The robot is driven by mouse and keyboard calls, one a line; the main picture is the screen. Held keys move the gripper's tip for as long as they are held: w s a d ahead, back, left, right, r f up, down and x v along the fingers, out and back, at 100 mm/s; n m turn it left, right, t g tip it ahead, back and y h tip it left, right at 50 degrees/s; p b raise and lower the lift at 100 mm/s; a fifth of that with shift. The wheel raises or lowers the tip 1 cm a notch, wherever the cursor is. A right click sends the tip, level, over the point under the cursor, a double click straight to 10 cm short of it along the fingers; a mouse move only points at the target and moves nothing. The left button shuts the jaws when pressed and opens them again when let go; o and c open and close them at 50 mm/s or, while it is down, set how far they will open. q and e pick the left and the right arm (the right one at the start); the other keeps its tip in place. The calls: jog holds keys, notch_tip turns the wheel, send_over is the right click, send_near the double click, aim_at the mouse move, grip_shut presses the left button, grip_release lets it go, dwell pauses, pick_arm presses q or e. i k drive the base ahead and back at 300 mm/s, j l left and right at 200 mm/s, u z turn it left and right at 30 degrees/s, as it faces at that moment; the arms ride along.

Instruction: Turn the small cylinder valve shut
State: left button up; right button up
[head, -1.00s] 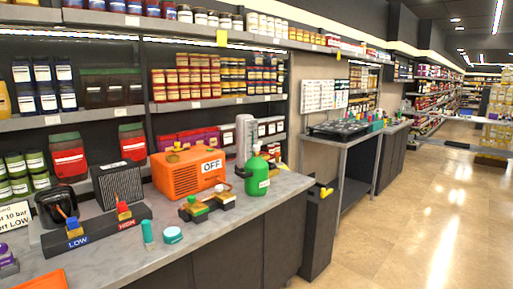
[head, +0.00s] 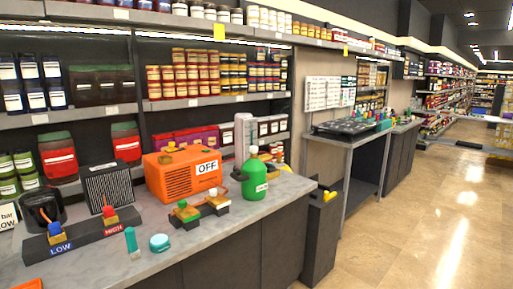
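A small green cylinder (head: 254,180) with a white label stands upright on the grey counter (head: 190,254), near its right end. I cannot tell from this view how far the valve is turned. Neither of my grippers is in view.
Left of the cylinder is an orange pump (head: 184,172) marked OFF. A dark manifold (head: 85,234) reads LOW and HIGH. A teal tube (head: 131,242) and teal jar (head: 159,243) stand nearby. The right aisle floor (head: 430,220) is clear.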

aim_at(252, 173)
jog(key=i+l+u, duration=0.1)
jog(key=i+l, duration=0.9)
jog(key=l, duration=0.15)
jog(key=i+l+u, duration=0.15)
jog(key=i+l, duration=0.3)
jog(key=l, duration=0.1)
